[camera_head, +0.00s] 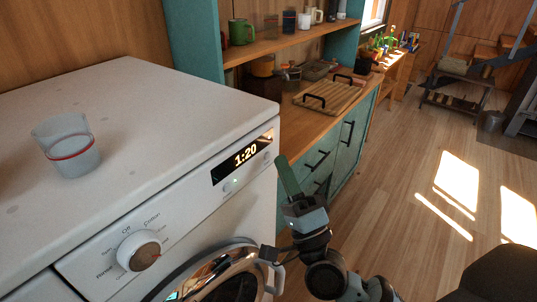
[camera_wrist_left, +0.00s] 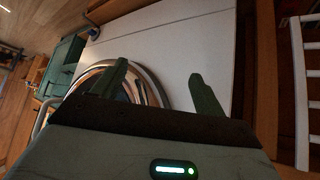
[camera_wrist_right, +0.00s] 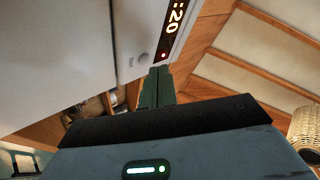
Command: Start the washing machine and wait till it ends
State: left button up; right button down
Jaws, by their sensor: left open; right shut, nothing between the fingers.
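The white washing machine (camera_head: 190,115) fills the left of the head view. Its display (camera_head: 245,156) is lit and reads 1:20. A small round button (camera_head: 230,187) sits below the display, and a dial (camera_head: 139,250) is at the left of the panel. The round chrome-rimmed door (camera_head: 213,278) looks closed. My right gripper (camera_head: 284,168) is shut and empty, just right of the panel. In the right wrist view its fingertips (camera_wrist_right: 158,72) are close to the button (camera_wrist_right: 143,58); contact cannot be told. My left gripper (camera_wrist_left: 157,82) is open and empty, facing the machine's front (camera_wrist_left: 185,45).
A clear cup (camera_head: 68,150) with a red band stands on the machine top. A teal cabinet (camera_head: 340,145) with a wooden counter adjoins it, holding a handled board (camera_head: 330,96). A shelf above carries mugs (camera_head: 240,31).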

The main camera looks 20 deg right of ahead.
jog(key=shift+s, duration=0.1)
pick_arm(q)
jog(key=shift+w+r, duration=0.1)
pick_arm(e)
jog(key=s+d, duration=0.1)
jog(key=s, duration=0.1)
jog(key=s+d, duration=0.1)
jog(key=s, duration=0.1)
jog(key=shift+d, duration=0.3)
